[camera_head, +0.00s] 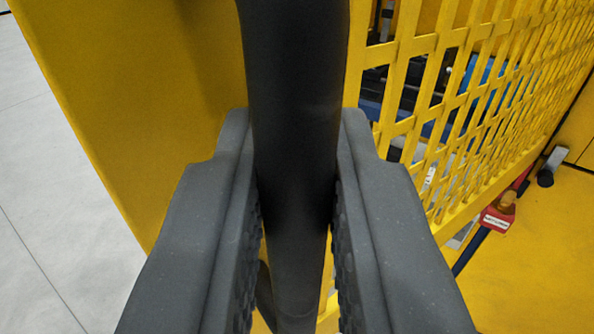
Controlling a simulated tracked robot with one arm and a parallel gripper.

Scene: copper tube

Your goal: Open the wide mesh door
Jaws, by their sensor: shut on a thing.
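The wide mesh door (440,85) is yellow, with a flat solid frame on the left and a grid of openings on the right. A black vertical bar handle (295,90) stands in front of the frame and runs from the top edge down the middle of the view. My gripper (296,200) has its two grey fingers on either side of the handle, shut on it. The lower end of the handle shows between the fingers and seems to bend back towards the door. The fingers hide part of the door behind them.
Through the mesh I see blue and dark equipment (478,75), too covered to make out. At the lower right are yellow floor, a red part with a white label (497,221) and a dark blue bar. Grey floor (45,190) lies clear at the left.

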